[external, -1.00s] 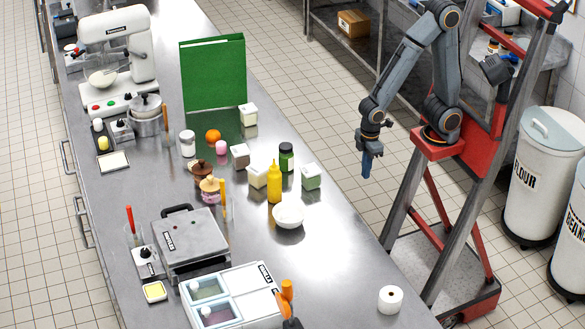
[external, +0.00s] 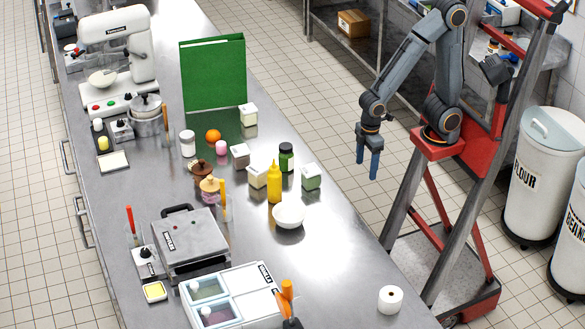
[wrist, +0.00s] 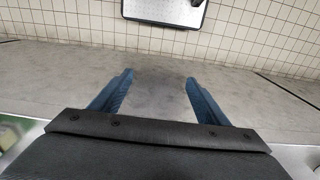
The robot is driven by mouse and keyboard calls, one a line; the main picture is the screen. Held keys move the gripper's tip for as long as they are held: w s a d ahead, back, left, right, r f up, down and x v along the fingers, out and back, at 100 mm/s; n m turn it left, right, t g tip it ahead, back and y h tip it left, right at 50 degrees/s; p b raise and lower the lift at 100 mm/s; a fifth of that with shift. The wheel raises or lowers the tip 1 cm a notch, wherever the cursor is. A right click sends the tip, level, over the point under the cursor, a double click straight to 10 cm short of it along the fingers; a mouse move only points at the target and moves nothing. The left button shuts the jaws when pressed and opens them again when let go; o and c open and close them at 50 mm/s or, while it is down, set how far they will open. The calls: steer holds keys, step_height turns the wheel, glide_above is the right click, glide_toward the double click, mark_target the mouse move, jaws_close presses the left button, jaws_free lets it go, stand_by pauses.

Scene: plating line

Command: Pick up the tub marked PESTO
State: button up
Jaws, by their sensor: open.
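Several small square tubs with white lids stand on the steel counter (external: 335,262) in the external view. One tub has a greenish body (external: 311,179), right of a dark green jar. Other tubs are a cream one (external: 257,178), a brownish one (external: 240,158) and a pale one (external: 248,117) further back. No lettering on them is readable, so I cannot tell which is marked PESTO. My gripper (external: 367,166) hangs fingers down beyond the counter's right edge, apart from all tubs. In the wrist view its blue fingers (wrist: 158,78) are spread and empty; no tub shows there.
A yellow squeeze bottle (external: 274,184), the dark green jar (external: 286,157) and a white bowl (external: 288,212) stand close to the greenish tub. A tall green panel (external: 213,75) stands behind. A white roll (external: 390,299) is near the front right; the counter's right strip is mostly clear.

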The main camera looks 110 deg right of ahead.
step_height(320, 180, up, 13)
steer(key=m+y+p, duration=0.5)
steer(key=m+p, duration=0.3)
steer(key=m, duration=1)
glide_toward(311, 175)
steer(key=f, duration=0.1)
steer(key=d+f, duration=0.1)
steer(key=s+f, duration=0.1)
steer(key=f, duration=0.1)
steer(key=shift+s+d+f, duration=0.1)
steer(key=shift+d, duration=0.2)
steer(key=shift+a+f, duration=0.15)
steer(key=shift+f, duration=0.55)
steer(key=shift+h, duration=0.3)
steer(key=shift+p+x, duration=1.2)
steer(key=shift+x, duration=2.2)
steer(key=c, duration=1.3)
